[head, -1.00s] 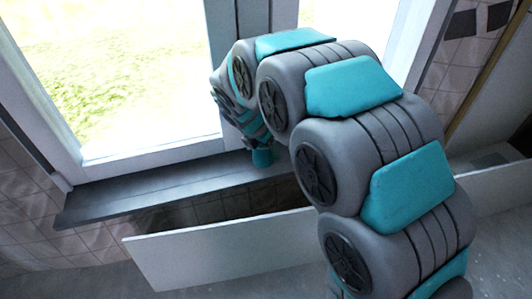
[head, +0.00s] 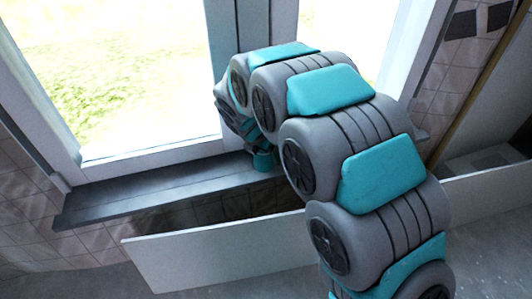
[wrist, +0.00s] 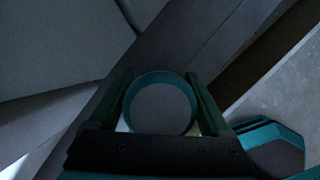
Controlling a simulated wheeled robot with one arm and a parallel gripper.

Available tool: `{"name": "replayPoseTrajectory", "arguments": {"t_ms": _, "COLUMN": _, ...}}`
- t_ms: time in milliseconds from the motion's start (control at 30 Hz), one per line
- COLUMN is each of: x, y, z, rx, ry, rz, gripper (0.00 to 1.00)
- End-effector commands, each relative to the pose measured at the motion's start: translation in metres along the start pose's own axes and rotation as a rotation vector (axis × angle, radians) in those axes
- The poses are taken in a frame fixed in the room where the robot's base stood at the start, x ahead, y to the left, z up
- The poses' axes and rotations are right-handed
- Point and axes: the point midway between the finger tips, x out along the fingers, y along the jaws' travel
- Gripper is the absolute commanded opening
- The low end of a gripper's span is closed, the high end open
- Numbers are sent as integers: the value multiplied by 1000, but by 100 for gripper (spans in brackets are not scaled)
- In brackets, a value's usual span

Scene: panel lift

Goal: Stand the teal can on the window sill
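The teal can (head: 263,161) is upright over the right part of the dark window sill (head: 150,191), below the window post. I cannot tell whether its base touches the sill. In the wrist view I look down on the can's round grey top and teal rim (wrist: 160,106). My gripper (wrist: 160,84) has one finger close against each side of the can and looks shut on it. In the head view the gripper is mostly hidden behind my arm. The sill shows in the wrist view as a dark diagonal band (wrist: 160,43) beneath the can.
A white upright panel (head: 205,255) stands in front of the sill, with a dark gap between them. The window frame (head: 150,158) rises behind the sill. The left stretch of sill is bare. A tiled wall (head: 459,62) is at the right.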

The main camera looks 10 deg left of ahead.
Motion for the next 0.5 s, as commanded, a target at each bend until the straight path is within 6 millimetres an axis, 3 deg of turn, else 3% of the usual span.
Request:
{"name": "replayPoseTrajectory", "arguments": {"t_ms": 133, "x": 0, "y": 0, "z": 0, "rx": 0, "ry": 0, "rz": 0, "gripper": 100}}
{"name": "replayPoseTrajectory", "arguments": {"t_ms": 500, "x": -2, "y": 0, "z": 0, "rx": 0, "ry": 0, "rz": 1, "gripper": 100}}
